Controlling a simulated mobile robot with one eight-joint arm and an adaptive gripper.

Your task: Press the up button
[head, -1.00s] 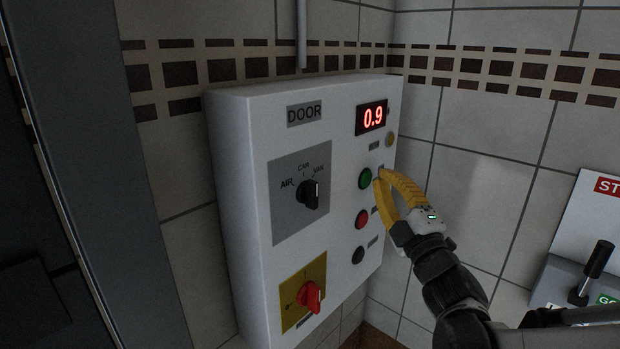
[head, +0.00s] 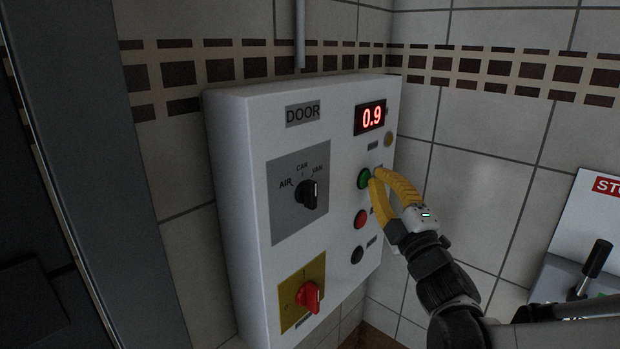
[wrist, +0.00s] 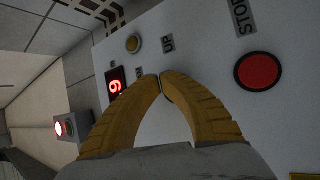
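The green button (head: 364,178) sits on the right part of the white DOOR control box (head: 240,190). The UP label (wrist: 168,43) shows above my fingertips in the wrist view. My gripper (head: 373,175) has two yellow fingers with their tips together, and it is empty. In the head view the tips are right at the green button's right edge. In the wrist view the closed tips (wrist: 160,80) cover most of the button, so I cannot tell whether they touch it.
Below the green button are a red button (head: 361,219) and a black button (head: 357,256). A red 0.9 display (head: 371,117) and a yellow button (head: 389,139) are above. A selector knob (head: 306,194) and red switch (head: 308,296) are left. A lever panel (head: 590,225) stands right.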

